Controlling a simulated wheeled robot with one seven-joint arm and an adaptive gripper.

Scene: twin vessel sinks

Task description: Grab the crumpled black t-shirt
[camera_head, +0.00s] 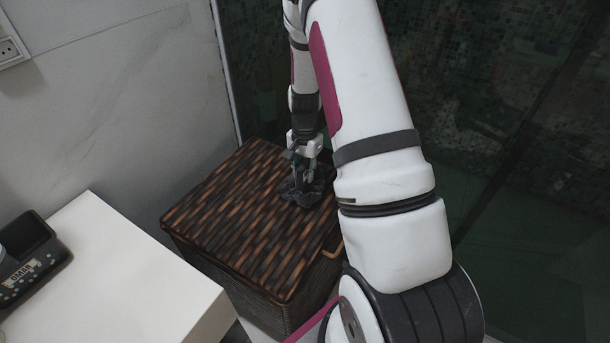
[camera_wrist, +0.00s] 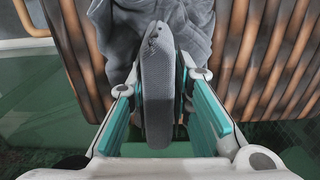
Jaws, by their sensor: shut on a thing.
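The crumpled black t-shirt (camera_head: 303,193) lies in a small bunched heap on the lid of the woven basket (camera_head: 235,215), toward its right side. My gripper (camera_head: 303,176) points down into the heap and is shut on the cloth. In the wrist view the t-shirt (camera_wrist: 197,28) looks dark grey and folded, around the tips of my gripper (camera_wrist: 158,40). A grey textured pad fills the middle of that view between the teal finger links and hides part of the cloth. I cannot tell whether the t-shirt is lifted off the lid.
A white counter (camera_head: 115,270) stands at the front left, with a dark box (camera_head: 30,262) on it. A marbled wall (camera_head: 120,100) is behind the basket at left. A dark glass panel (camera_head: 500,150) stands at the right. The left half of the lid is clear.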

